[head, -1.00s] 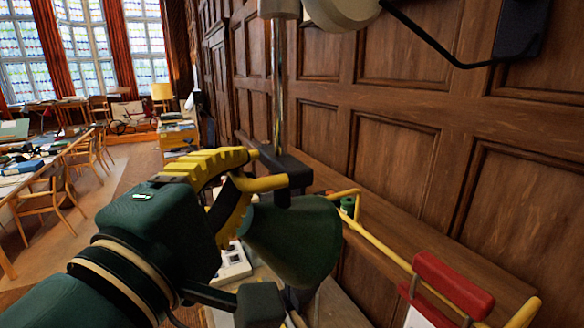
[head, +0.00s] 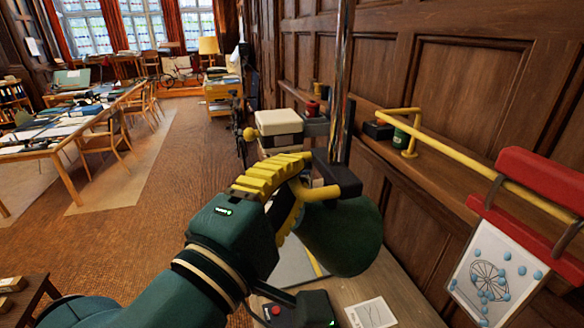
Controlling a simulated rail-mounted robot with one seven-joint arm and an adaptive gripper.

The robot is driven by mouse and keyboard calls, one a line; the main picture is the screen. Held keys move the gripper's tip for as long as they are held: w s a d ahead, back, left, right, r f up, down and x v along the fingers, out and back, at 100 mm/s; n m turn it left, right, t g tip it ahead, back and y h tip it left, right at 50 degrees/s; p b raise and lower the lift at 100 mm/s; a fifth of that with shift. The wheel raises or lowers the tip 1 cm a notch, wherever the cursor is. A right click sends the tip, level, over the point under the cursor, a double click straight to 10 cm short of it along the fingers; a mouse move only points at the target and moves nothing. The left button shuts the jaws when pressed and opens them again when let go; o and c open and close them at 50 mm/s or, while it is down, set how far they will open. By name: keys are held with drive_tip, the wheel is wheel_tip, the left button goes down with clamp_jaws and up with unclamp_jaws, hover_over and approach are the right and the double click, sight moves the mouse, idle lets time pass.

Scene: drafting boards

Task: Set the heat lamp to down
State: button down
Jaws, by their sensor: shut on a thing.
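The heat lamp has a dark green cone-shaped shade (head: 350,238) opening downward, beside a dark carriage block (head: 336,176) on a shiny vertical pole (head: 343,85). My gripper (head: 305,188), with yellow ridged fingers, reaches in from the lower left and is shut at the yellow bar by the carriage. The exact contact is partly hidden by the near finger. The shade hangs just right of and below my fingers, above the bench (head: 395,290).
A yellow rail (head: 465,150) and a red holder (head: 540,185) with a blue-dotted picture (head: 490,272) stand close on the right. The panelled wall (head: 465,80) is behind. A cream box (head: 278,124) stands beyond the pole. Open floor (head: 150,235) lies left.

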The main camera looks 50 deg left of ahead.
drive_tip(key=shift+w+a+f, duration=0.15)
drive_tip(key=shift+f, duration=0.4)
drive_tip(key=c, duration=1.1)
unclamp_jaws()
drive_tip(key=shift+r, duration=0.15)
drive_tip(key=shift+r, duration=0.15)
drive_tip(key=shift+s, duration=0.35)
drive_tip(key=v, duration=1.1)
drive_tip(key=shift+s+d, duration=0.2)
drive_tip(key=shift+d, duration=0.1)
